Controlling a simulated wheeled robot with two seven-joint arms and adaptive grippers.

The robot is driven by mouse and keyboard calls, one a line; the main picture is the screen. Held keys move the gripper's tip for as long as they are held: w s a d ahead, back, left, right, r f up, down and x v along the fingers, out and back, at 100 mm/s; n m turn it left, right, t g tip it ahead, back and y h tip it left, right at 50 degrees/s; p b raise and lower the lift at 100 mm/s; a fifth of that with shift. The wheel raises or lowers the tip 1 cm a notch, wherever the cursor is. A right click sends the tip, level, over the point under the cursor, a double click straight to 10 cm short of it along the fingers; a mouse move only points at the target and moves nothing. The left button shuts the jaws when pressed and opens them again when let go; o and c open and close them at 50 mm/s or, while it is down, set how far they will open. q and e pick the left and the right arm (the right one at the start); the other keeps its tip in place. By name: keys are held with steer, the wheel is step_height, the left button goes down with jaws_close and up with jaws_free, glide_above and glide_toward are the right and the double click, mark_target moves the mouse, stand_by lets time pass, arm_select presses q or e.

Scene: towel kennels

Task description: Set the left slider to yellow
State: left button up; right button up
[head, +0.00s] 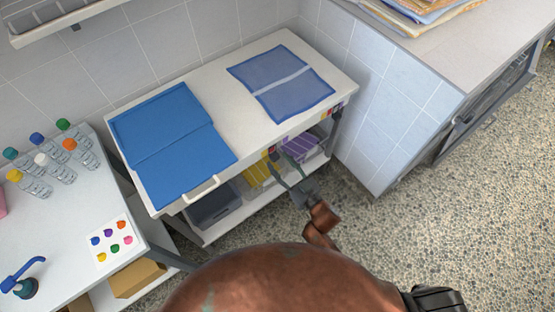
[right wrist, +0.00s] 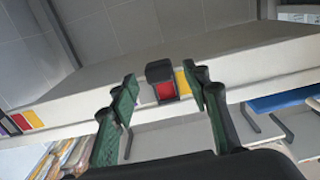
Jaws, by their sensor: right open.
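My right gripper (head: 285,167) is open at this edge. In the right wrist view its green-padded fingers (right wrist: 161,84) stand on either side of the knob, with gaps visible. Whether they touch it is hard to tell in the head view. My left gripper is not in view.
A second coloured strip (head: 336,109) sits farther right on the same edge. A blue towel (head: 172,142) and a blue mat with a pale stripe (head: 281,83) lie on the table. Bins (head: 212,204) stand on the shelf below. A tiled counter (head: 385,115) rises at right.

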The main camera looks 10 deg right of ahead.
steer(key=shift+x, duration=0.9)
steer(key=shift+c, duration=0.2)
jaws_close()
